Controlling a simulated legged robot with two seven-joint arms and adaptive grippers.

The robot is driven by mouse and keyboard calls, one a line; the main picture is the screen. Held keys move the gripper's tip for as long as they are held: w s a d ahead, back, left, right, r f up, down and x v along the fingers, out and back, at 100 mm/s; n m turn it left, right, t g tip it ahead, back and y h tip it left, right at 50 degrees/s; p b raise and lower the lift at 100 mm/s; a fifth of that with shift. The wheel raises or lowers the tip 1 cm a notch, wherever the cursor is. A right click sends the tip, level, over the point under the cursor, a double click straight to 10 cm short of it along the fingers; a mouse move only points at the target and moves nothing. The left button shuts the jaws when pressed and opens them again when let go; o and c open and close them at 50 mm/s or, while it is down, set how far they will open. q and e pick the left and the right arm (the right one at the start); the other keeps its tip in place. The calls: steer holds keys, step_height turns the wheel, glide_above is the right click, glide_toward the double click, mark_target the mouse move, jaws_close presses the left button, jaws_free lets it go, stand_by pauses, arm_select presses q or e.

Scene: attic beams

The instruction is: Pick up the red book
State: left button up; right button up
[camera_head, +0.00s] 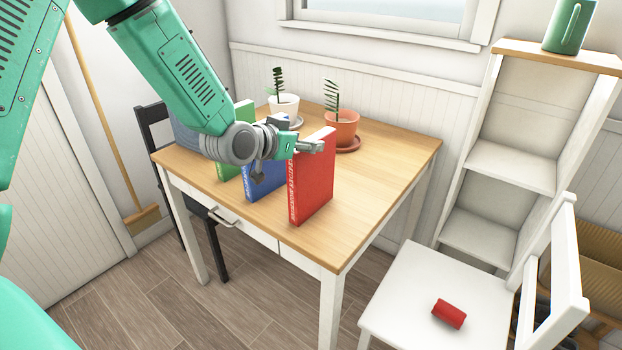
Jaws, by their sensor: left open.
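The red book (313,185) stands upright on the wooden table (376,185), near its front edge. My left gripper (309,147) is open at the upper left part of the red book, with one finger showing across its top. The picture does not clearly show whether the fingers touch the book. A blue book (266,180) stands to the left of the red one, and a green book (224,169) stands further left, both partly hidden by my left arm. My right gripper is not in view.
Two potted plants, one in a white pot (284,106) and one in a terracotta pot (342,126), stand behind the books. A white chair (420,290) with a red object (449,313) on its seat is at the right. A white shelf (500,165) bears a green mug (569,27). The table's right side is clear.

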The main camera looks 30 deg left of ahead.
arm_select(q)
steer(key=x, duration=0.3)
steer(key=shift+d, duration=0.25)
steer(key=shift+s+a+r, duration=0.1)
steer(key=shift+a, duration=0.15)
jaws_close()
steer(key=shift+d+r, duration=0.1)
